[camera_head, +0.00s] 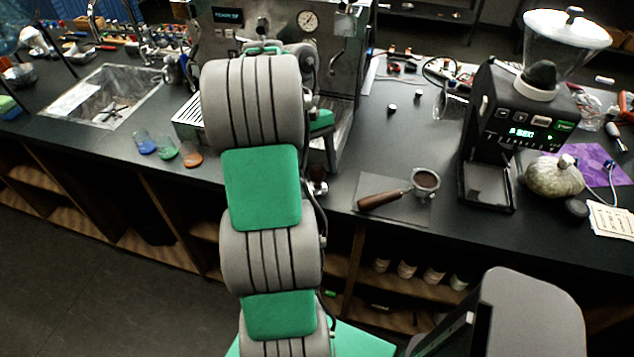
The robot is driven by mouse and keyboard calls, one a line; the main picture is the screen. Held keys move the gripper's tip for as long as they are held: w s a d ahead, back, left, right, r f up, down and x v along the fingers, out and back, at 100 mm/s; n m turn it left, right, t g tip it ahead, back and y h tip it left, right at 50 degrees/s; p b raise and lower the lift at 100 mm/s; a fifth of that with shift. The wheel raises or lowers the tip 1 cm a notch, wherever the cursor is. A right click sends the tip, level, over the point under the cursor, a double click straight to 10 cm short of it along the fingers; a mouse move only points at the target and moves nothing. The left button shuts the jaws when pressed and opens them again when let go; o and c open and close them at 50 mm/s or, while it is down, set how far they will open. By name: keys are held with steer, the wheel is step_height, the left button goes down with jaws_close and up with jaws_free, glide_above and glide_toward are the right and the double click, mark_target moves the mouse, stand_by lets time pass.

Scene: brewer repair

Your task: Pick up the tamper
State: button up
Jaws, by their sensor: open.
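I cannot pick out the tamper with certainty. A small metallic round item (318,187) shows at the counter's front edge, just right of my arm and partly covered by it; it may be the tamper, but I cannot tell. A portafilter (425,181) with a brown wooden handle and dark coffee in its basket lies on a dark mat (405,211). My grey and green arm reaches up over the counter in front of the espresso machine. My gripper is hidden behind the arm links, so its fingers do not show.
The espresso machine (222,50) stands behind my arm. Counter (385,140) behind the mat is clear.

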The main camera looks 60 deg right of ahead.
mark_target(319, 185)
steer(key=b+x, duration=0.2)
steer(key=x, duration=0.1)
steer(key=b+x, duration=0.1)
steer(key=x, duration=0.1)
steer(key=shift+w+d+f, duration=0.25)
steer(key=shift+w+d, duration=0.05)
steer(key=shift+d, duration=0.1)
steer(key=shift+s+f+b, duration=0.1)
steer(key=shift+b, duration=0.25)
steer(key=shift+a, duration=0.1)
steer(key=shift+c, duration=0.4)
jaws_close()
